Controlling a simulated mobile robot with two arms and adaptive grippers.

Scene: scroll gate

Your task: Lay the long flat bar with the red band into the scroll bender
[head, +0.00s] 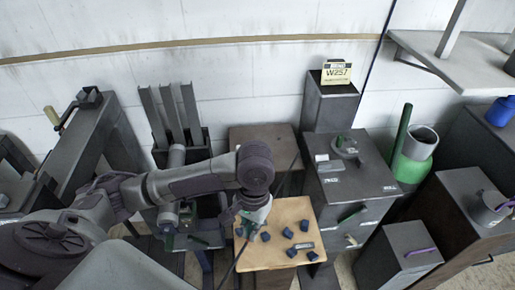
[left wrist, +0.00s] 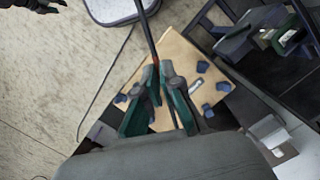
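The long flat bar (left wrist: 147,35) is dark and thin, with a red band (left wrist: 155,62) close to my left fingertips in the left wrist view. My left gripper (left wrist: 163,80) is shut on the bar there. In the head view, my left gripper (head: 250,218) is over the left edge of a wooden board (head: 275,260), and the bar (head: 236,262) slants down past that edge. The board carries several blue blocks (head: 288,232) and a small grey piece; it looks like the scroll bender. A dark gripper-like shape (left wrist: 38,5), likely my right gripper, is cut off in the wrist view.
A grey cabinet (head: 375,170) stands right of the board, and a dark machine with green parts (head: 187,215) stands left of it. Dark upright plates (head: 168,110) and a post with a yellow W257 sign (head: 336,72) stand behind. Bare floor shows in the wrist view.

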